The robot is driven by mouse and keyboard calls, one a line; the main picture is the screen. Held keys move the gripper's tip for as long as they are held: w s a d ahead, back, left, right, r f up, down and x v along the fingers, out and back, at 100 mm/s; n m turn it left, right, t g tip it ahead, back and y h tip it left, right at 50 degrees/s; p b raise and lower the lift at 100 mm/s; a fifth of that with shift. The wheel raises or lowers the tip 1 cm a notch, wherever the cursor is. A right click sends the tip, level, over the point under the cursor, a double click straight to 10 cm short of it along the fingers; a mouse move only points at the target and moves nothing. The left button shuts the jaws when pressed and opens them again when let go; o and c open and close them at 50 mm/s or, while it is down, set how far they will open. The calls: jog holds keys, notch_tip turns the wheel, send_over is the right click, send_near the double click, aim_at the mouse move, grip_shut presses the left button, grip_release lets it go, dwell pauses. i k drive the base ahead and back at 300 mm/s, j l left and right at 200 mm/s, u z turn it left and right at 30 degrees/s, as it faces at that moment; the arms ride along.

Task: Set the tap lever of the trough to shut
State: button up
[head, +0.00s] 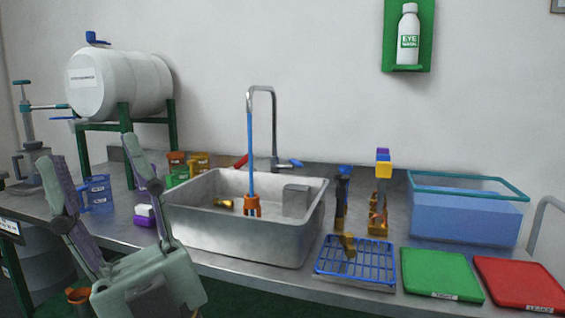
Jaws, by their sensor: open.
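A metal trough (245,235) is set in the bench, with a grey gooseneck tap (273,120) behind it. A blue lever (290,163) sticks out to the right at the tap's base, and a red lever (240,161) to the left. A straight blue column (250,150) runs from the spout to an orange piece (252,206) in the trough; I cannot tell whether it is water or a tube. My gripper (92,155) is open and empty at the lower left, fingers up and wide apart. It is left of the trough, clear of both levers.
A white drum (120,82) on a green stand (127,125) is at the back left. Coloured cups (180,178) stand left of the trough. Upright blue and yellow-purple items (383,165), a blue rack (355,265) and a water-filled tub (465,215) are to the right.

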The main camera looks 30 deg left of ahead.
aim_at(295, 161)
jog(key=i+j+u, duration=0.1)
jog(key=i+u, duration=0.2)
jog(key=i, duration=0.3)
jog(key=i+u, duration=0.3)
jog(key=i, duration=0.25)
